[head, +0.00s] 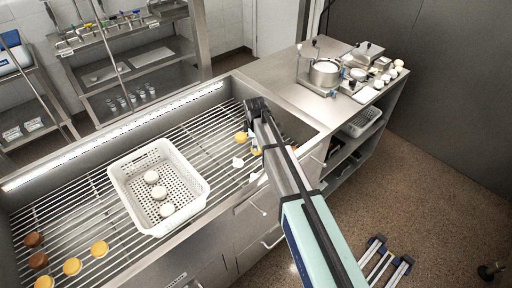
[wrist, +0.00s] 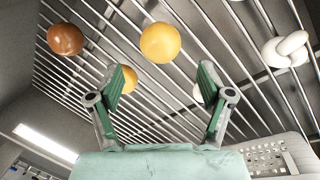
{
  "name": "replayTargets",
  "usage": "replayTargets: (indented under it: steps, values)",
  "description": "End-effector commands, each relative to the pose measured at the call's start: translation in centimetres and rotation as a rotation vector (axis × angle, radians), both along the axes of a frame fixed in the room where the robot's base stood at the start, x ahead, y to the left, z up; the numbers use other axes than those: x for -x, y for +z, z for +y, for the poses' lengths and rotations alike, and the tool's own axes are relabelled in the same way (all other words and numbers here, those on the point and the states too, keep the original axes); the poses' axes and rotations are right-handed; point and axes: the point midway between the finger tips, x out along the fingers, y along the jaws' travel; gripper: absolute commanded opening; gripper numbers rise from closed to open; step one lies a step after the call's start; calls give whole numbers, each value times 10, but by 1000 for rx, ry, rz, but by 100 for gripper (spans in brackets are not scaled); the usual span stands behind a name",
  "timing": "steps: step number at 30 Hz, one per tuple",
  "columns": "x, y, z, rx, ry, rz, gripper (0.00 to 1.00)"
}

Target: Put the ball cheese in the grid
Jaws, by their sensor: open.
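My gripper (wrist: 163,80) is open and empty, its two green-padded fingers spread above the metal bar grid (wrist: 110,45). In the wrist view a yellow ball (wrist: 160,42) lies on the bars beyond the fingertips. A second yellow ball (wrist: 126,79) is partly hidden by the left finger. A brown ball (wrist: 65,39) lies at upper left and a knotted white piece (wrist: 285,50) at upper right. I cannot tell which piece is the ball cheese. In the head view my gripper (head: 256,104) is over the grid's far right end.
A white perforated basket (head: 122,193) stands on the grid with three white round pieces inside. Brown pieces (head: 35,240) and yellow pieces (head: 72,266) lie at the grid's left end. Raised metal walls (head: 300,118) surround the grid. Bars left of the basket are partly clear.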

Motion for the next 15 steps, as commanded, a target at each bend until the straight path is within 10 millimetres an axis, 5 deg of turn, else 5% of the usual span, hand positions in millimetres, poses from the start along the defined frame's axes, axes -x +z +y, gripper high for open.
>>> replayTargets:
  steps: [9,15]
  values:
    - [11,47,0,0,0,-1,79]
    - [14,58,0,0,0,0,79]
